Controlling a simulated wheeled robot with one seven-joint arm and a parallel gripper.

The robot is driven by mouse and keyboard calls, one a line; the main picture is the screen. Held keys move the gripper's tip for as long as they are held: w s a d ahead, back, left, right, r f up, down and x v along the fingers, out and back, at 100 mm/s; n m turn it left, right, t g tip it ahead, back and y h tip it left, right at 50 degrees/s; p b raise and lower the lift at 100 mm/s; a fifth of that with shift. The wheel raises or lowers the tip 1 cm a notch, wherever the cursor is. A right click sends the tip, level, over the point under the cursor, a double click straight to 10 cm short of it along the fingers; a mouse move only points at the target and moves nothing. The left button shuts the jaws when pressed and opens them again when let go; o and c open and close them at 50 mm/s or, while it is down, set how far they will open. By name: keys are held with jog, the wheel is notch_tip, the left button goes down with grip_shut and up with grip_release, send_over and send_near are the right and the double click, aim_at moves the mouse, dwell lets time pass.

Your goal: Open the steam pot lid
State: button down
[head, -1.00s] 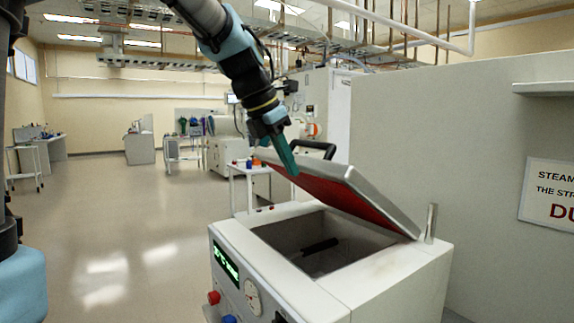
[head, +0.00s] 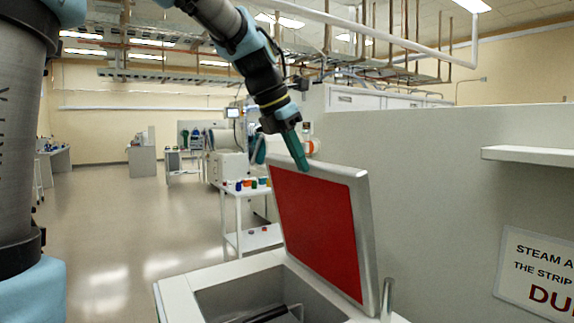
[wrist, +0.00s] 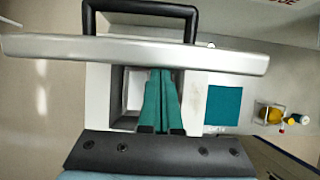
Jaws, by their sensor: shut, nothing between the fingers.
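The steam pot (head: 335,303) is a white box at the bottom of the head view, with its open chamber showing. Its lid (head: 318,225) stands steeply raised, red inner face towards the head camera and silver rim around it. My gripper (head: 304,166) is shut and empty, with its teal fingertips at the lid's upper edge. In the wrist view the lid's silver edge (wrist: 225,58) crosses just beyond the shut fingers, and the black handle (wrist: 188,25) stands out on the far side. I cannot tell whether the fingertips touch the lid.
A grey partition (head: 440,200) stands right of the pot, with a shelf (head: 530,155) and a warning sign (head: 535,270). A white cart (head: 250,241) with small coloured items stands behind the pot. The floor at left is clear.

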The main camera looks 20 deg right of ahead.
jog(key=shift+w+d+r, duration=0.1)
jog(key=shift+d+r, duration=0.1)
jog(key=shift+d, duration=0.5)
jog(key=shift+w+d+r, duration=0.1)
jog(key=shift+d+r, duration=0.05)
jog(key=shift+d, duration=0.55)
